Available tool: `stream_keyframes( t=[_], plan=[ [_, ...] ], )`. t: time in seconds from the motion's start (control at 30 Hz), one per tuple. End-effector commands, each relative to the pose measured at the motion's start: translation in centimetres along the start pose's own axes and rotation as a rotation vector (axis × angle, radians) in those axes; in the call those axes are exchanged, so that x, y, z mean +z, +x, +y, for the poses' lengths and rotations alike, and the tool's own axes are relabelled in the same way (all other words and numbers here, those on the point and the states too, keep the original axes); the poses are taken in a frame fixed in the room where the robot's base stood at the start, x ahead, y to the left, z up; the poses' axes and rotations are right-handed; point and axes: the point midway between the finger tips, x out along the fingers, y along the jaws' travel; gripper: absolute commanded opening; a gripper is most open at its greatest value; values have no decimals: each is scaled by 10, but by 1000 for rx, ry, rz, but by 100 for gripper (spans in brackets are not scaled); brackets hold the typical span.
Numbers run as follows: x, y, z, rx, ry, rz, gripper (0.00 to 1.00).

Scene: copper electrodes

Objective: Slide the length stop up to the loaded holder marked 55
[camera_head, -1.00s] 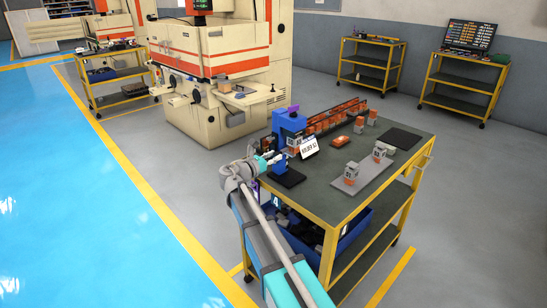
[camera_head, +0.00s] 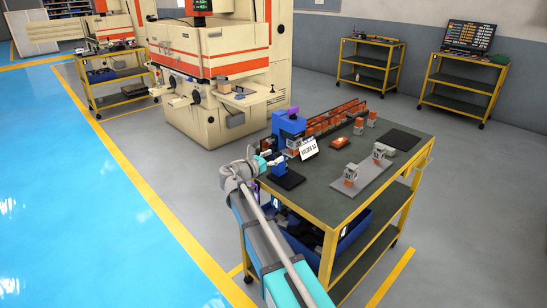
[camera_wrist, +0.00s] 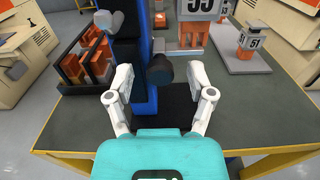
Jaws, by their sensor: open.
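My gripper (camera_wrist: 160,84) is open, with its two pale fingers apart on either side of a dark round knob (camera_wrist: 160,68). The knob sits in front of a blue upright fixture (camera_wrist: 143,62) and looks like part of the length stop, but I cannot be sure. I cannot tell whether the fingers touch it. The holder marked 55 (camera_wrist: 196,12) stands beyond it, slightly right, its top cut off by the frame edge. In the head view the blue fixture (camera_head: 289,124) stands at the bench's left end, with my gripper (camera_head: 264,164) in front of it.
A holder marked 51 (camera_wrist: 250,42) stands on a grey plate at the right. A dark rack of orange blocks (camera_wrist: 92,58) lies at the left. In the head view a white sign (camera_head: 309,147) stands near the fixture, and a black mat (camera_head: 402,139) lies at the far right.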

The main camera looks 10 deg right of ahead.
Motion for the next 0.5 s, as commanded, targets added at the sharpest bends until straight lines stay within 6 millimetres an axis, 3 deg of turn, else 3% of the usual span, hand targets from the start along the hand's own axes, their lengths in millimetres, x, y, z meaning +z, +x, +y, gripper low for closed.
stream_keyframes(
  t=[0.27, 0.5],
  plan=[
    [0, -5, 0, 1, 0, 1, 70],
    [0, -28, -1, 1, 0, 1, 70]
  ],
)
